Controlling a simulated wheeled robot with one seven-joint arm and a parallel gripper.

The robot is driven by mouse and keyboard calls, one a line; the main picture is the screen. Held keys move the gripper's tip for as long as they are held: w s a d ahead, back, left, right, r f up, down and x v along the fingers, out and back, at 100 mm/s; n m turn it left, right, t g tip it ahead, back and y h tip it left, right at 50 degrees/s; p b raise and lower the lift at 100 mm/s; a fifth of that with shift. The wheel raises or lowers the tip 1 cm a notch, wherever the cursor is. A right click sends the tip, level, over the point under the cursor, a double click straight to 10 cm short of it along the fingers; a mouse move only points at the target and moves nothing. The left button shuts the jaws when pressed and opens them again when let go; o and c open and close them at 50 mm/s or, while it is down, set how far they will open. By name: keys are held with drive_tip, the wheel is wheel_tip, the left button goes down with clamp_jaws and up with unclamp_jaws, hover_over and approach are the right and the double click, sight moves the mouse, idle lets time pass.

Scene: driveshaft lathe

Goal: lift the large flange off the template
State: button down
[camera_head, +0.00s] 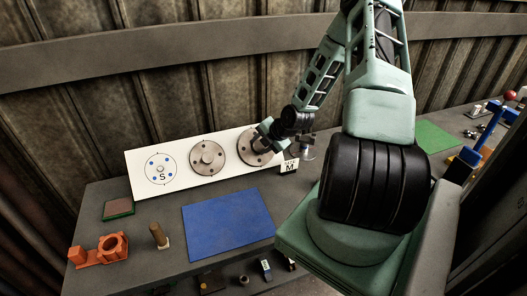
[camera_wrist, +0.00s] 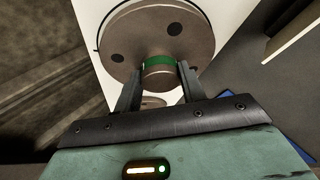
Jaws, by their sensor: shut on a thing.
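The large flange (camera_wrist: 133,32) is a grey-brown metal disc with dark bolt holes and a central hub with a green band. In the wrist view my gripper (camera_wrist: 157,68) has its two fingers on either side of this hub, shut on it. In the head view the large flange (camera_head: 253,149) is at the right end of the white template (camera_head: 178,186), and my gripper (camera_head: 269,135) partly covers it. Its disc lies against or very near the template; I cannot tell if there is a gap. A smaller flange (camera_head: 208,160) sits on the template's middle, left of it.
The template's left circle, marked S (camera_head: 161,176), is bare. A blue mat (camera_head: 227,218) lies in front. A card marked M (camera_head: 289,166) stands right of the flange. A green mat (camera_head: 436,138) lies far right.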

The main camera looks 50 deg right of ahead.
drive_tip(key=shift+s+a+r+p, duration=0.35)
drive_tip(key=shift+s+r, duration=0.15)
drive_tip(key=shift+r, duration=0.2)
drive_tip(key=shift+s+a+r+p, duration=0.3)
drive_tip(key=shift+s+r, duration=0.2)
drive_tip(key=shift+r, duration=0.15)
drive_tip(key=shift+s+a+r+p, duration=0.35)
drive_tip(key=shift+s+r, duration=0.15)
drive_tip(key=shift+r, duration=0.2)
drive_tip(key=shift+s+r, duration=0.1)
drive_tip(key=shift+s, duration=0.05)
drive_tip(key=s+a+r+p, duration=0.2)
drive_tip(key=s+r+p, duration=0.1)
drive_tip(key=r, duration=0.2)
drive_tip(key=shift+r, duration=0.25)
